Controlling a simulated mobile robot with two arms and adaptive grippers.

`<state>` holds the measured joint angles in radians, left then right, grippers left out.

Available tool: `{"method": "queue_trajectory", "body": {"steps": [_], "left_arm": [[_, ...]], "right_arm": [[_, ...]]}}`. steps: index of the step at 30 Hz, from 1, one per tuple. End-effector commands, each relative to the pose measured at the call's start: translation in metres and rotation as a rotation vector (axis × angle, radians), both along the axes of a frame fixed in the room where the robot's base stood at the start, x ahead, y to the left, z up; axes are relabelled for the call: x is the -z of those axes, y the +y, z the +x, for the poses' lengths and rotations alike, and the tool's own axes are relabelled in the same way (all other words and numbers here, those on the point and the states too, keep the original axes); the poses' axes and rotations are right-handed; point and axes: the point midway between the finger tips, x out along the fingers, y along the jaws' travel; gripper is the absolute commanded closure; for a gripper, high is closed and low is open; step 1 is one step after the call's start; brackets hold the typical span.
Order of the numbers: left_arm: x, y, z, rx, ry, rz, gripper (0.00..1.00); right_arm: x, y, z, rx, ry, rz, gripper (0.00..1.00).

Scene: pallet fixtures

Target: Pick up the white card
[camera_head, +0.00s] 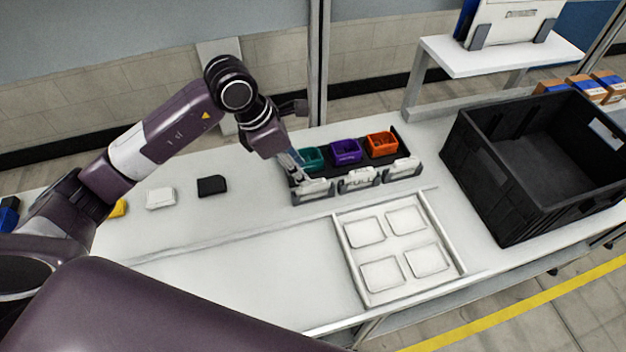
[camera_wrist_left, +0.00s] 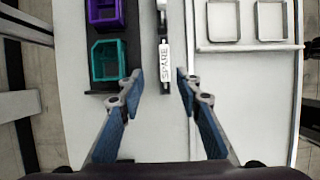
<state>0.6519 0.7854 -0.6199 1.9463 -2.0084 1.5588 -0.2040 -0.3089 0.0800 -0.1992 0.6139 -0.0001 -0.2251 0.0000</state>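White cards stand in grey holders along the front of the black bin rack. The left card (camera_head: 314,187) stands before the teal bin; in the left wrist view it reads "SPARE" (camera_wrist_left: 165,62). The middle card (camera_head: 359,180) reads "FULL", and the right card (camera_head: 402,167) stands before the orange bin. My left gripper (camera_head: 299,172) is at the rack's left end, above the left card. In the left wrist view it (camera_wrist_left: 159,77) is open and empty, with one finger on each side of the "SPARE" card. My right gripper is not in view.
The teal bin (camera_head: 309,157), purple bin (camera_head: 346,152) and orange bin (camera_head: 382,145) sit behind the cards. A white four-slot tray (camera_head: 398,250) lies in front. A black crate (camera_head: 480,193) stands right. White (camera_head: 160,198) and black (camera_head: 212,186) pieces lie left.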

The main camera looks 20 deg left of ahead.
Motion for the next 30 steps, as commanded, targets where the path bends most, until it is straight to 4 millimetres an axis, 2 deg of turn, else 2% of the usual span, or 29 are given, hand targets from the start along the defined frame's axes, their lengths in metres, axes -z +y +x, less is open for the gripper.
{"method": "queue_trajectory", "body": {"steps": [5,7,12,20,29,30], "left_arm": [[0.016,-0.013,0.001,0.001,0.005,-0.003,0.68],[0.025,-0.02,0.001,0.001,0.006,-0.004,0.68],[0.046,-0.025,0.007,0.0,0.001,-0.003,0.68],[0.05,-0.026,0.008,-0.001,-0.001,-0.003,0.68],[0.05,-0.026,0.008,-0.001,-0.001,-0.003,1.0],[0.05,-0.026,0.008,-0.001,-0.001,-0.003,1.0]], "right_arm": [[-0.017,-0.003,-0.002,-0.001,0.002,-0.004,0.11],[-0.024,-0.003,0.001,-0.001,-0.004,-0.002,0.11],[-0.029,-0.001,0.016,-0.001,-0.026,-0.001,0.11],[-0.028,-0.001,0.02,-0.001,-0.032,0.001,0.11],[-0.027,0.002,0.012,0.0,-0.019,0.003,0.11],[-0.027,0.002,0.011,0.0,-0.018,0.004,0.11]]}}
